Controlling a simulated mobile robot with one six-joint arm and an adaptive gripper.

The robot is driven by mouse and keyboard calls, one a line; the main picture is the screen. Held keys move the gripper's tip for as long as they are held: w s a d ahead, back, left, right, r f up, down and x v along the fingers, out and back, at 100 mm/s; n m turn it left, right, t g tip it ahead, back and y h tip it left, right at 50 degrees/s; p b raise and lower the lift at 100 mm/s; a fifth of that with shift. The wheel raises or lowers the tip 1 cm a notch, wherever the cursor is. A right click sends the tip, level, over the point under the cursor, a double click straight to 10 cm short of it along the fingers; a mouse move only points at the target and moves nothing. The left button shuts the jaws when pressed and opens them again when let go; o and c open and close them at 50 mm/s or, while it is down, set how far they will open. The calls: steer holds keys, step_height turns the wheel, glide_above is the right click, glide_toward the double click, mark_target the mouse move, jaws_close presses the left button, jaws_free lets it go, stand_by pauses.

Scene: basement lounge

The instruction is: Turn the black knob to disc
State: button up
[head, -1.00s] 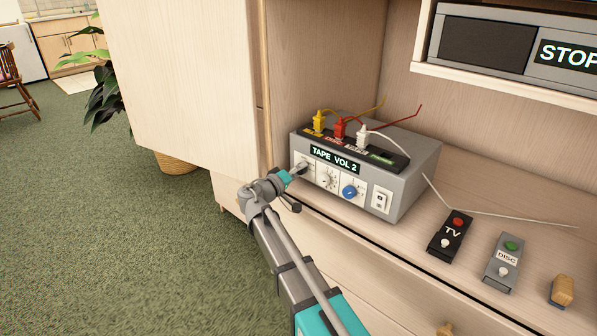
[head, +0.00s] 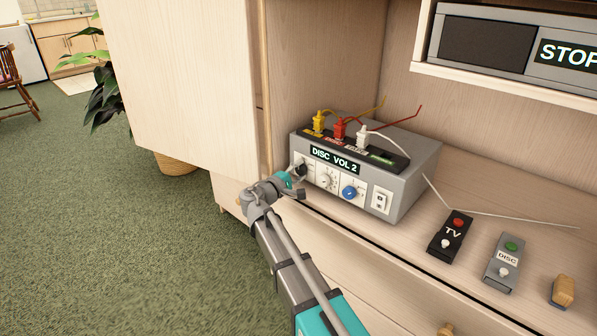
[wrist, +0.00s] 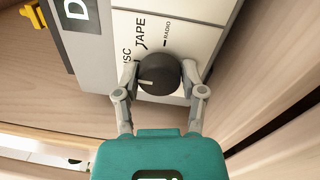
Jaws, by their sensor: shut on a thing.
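The grey amplifier (head: 400,205) stands on the wooden shelf, and its display (head: 335,159) reads "DISC VOL 2". The black knob (wrist: 158,74) is at the left end of its front panel, with DISC, TAPE and RADIO marked around it in the wrist view. Its white pointer line lies on the left side of the knob in that view, on the side of the partly hidden DISC label (wrist: 127,66). My gripper (wrist: 160,76) is shut on the knob, one finger on each side. In the head view my gripper (head: 296,184) is in front of the panel's left end.
A white dial (head: 327,178), a blue knob (head: 349,192) and a switch (head: 381,200) sit to the right. Yellow, red and white plugs stand on top. TV (head: 451,233) and DISC (head: 504,261) remotes lie on the shelf. A cabinet side panel (head: 190,80) rises at left.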

steer(key=shift+w+a, duration=0.1)
steer(key=shift+w, duration=0.05)
steer(key=o, duration=1.1)
steer(key=shift+m, duration=0.3)
